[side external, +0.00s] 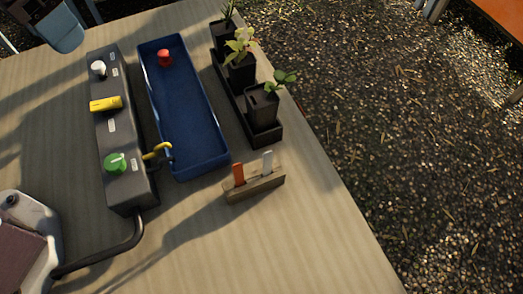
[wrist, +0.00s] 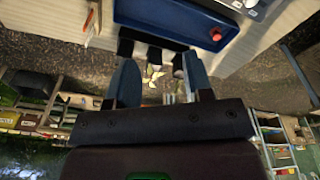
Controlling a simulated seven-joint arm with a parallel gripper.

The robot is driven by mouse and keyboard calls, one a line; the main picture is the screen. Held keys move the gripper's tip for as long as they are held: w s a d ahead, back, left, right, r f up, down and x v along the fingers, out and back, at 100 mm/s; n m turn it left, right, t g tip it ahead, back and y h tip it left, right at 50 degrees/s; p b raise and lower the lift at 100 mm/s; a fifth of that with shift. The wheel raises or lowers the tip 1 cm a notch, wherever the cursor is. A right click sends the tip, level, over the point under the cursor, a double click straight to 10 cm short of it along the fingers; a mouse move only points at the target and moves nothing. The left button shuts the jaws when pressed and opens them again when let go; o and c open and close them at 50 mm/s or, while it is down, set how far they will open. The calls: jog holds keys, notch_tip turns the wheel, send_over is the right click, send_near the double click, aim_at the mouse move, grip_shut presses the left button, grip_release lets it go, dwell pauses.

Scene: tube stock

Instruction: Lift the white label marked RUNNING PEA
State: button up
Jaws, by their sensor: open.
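A white label (side external: 267,162) stands upright in the right end of a small wooden block (side external: 255,187) on the table. Any lettering on it is too small to read. An orange-red label (side external: 239,174) stands in the block's left end.
A blue tray (side external: 190,110) with a red knob (side external: 164,58) lies behind the block. A grey control box (side external: 115,135) with white, yellow and green controls stands left of it. A black tray (side external: 268,136) of potted seedlings (side external: 263,104) stands behind the block. The table's right edge is near.

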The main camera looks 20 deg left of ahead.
jog(key=w+d+f+n+g, duration=0.1)
jog(key=d+f, duration=0.2)
jog(key=d, duration=0.3)
jog(key=w+d+f+n, duration=0.1)
jog(key=w+d+f, duration=0.15)
jog(key=d, duration=0.35)
jog(key=n, duration=1)
send_over(268, 163)
jog(key=shift+y, duration=0.4)
jog(key=f, duration=1.3)
jog(key=shift+w+d, duration=0.15)
jog(key=shift+w, duration=0.15)
jog(key=shift+s+f, duration=0.15)
jog(key=shift+f, duration=1.2)
jog(key=shift+s+f, duration=0.15)
jog(key=shift+f, duration=1.2)
jog(key=shift+c, duration=0.2)
grip_shut()
